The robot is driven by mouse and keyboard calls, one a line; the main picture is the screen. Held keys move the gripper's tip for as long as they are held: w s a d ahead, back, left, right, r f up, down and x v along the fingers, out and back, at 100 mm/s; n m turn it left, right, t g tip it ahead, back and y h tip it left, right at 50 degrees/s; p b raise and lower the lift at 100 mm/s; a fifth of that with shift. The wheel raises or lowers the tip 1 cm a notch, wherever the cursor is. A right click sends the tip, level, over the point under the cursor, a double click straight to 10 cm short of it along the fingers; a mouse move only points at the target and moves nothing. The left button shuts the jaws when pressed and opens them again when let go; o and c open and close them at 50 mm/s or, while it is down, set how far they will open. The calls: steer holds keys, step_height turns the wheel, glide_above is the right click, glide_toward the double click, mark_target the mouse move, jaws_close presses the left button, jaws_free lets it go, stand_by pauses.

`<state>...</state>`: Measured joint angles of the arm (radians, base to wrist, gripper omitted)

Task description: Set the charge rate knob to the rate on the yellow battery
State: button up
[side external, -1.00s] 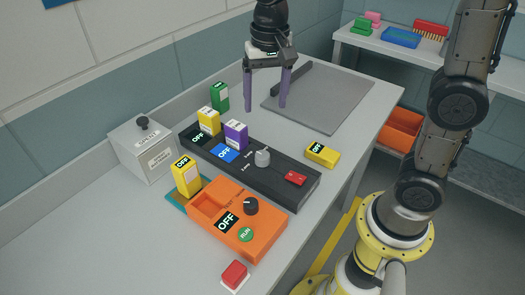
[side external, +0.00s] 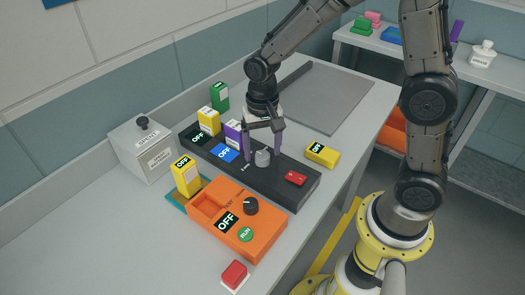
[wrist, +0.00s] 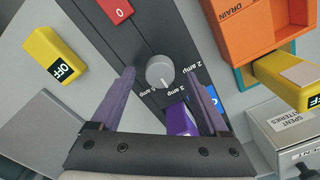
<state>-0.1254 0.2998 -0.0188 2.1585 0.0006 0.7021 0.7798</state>
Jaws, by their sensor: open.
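The grey charge rate knob (side external: 262,158) is on the black charger (side external: 290,200), and it also shows in the wrist view (wrist: 160,70). Amp labels including 2 amp and 3 amp are printed beside it. Its pale mark faces the label side; the exact setting is unclear. My gripper (side external: 262,153) is open, with its purple fingers on either side of the knob, not closed on it. One yellow battery (side external: 208,121) stands in the charger, another (side external: 186,177) stands on a teal pad, and a third (side external: 321,154) lies on the bench. I cannot read a rate on them.
A purple battery (side external: 233,132) stands close behind my gripper. A red switch (side external: 295,178) is on the charger's near end. An orange tester (side external: 240,232) with a black knob is in front. A green battery (side external: 219,97) and a spent batteries box (side external: 143,150) are at the back.

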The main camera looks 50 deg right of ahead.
steer(key=shift+f, duration=0.6)
jaws_close()
